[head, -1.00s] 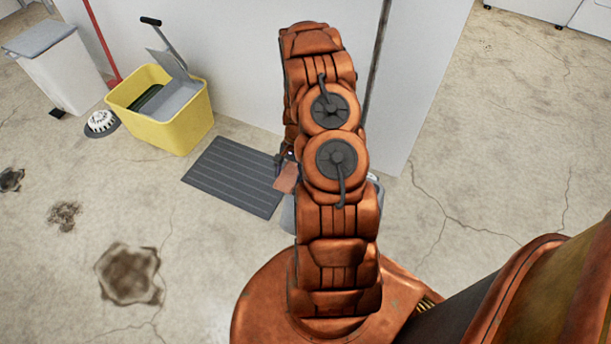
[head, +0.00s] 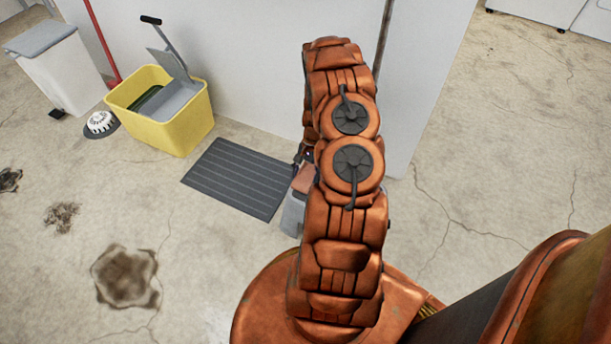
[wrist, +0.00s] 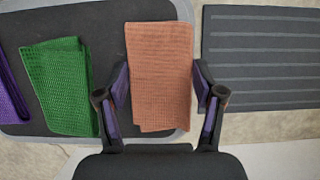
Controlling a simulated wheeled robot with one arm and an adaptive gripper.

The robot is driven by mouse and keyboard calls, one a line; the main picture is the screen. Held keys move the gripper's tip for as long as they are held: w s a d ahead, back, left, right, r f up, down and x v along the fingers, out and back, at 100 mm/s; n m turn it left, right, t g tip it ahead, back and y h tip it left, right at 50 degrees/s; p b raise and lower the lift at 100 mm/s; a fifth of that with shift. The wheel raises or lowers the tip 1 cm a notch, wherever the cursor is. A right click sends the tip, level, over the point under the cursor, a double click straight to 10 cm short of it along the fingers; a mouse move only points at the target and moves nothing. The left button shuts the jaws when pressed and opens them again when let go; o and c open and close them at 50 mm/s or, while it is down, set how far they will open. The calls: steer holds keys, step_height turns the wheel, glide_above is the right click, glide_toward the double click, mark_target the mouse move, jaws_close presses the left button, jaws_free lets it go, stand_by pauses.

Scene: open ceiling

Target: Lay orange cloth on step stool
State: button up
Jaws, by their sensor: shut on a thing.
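The orange cloth (wrist: 160,60) is a folded, ribbed rectangle between the two fingers of my gripper (wrist: 161,92) in the wrist view. My gripper is shut on it. The cloth appears over the right part of a dark-topped, grey-rimmed surface, which looks like the step stool (wrist: 105,75). I cannot tell whether the cloth touches it. In the head view, a small part of the cloth (head: 306,178) shows left of my arm, above the grey stool (head: 292,216). My arm hides most of both.
A green cloth (wrist: 60,85) and a purple cloth (wrist: 10,88) lie on the stool's left part. A striped dark mat (head: 240,178) lies beside the stool. A yellow bucket (head: 165,118) and a white bin (head: 62,72) stand near the wall. Open floor lies left and right.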

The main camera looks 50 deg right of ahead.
mark_target(310, 167)
steer(key=o, duration=1.1)
steer(key=shift+f, duration=0.1)
steer(key=p+v, duration=0.3)
steer(key=v, duration=0.8)
steer(key=s+a+r+n+g+h, duration=0.2)
steer(key=a+r+n, duration=0.5)
steer(key=a+r, duration=1.45)
steer(key=s+a+r+n+h, duration=0.1)
steer(key=s+a+r+n, duration=0.3)
steer(key=s+a, duration=0.3)
steer(key=s+a+r+n+h, duration=0.1)
steer(key=s+a+r+n, duration=0.3)
steer(key=s, duration=1)
steer(key=a+r, duration=0.1)
steer(key=a, duration=0.2)
steer(key=shift+s+a+r+g, duration=0.2)
steer(key=shift+a+r+g, duration=0.1)
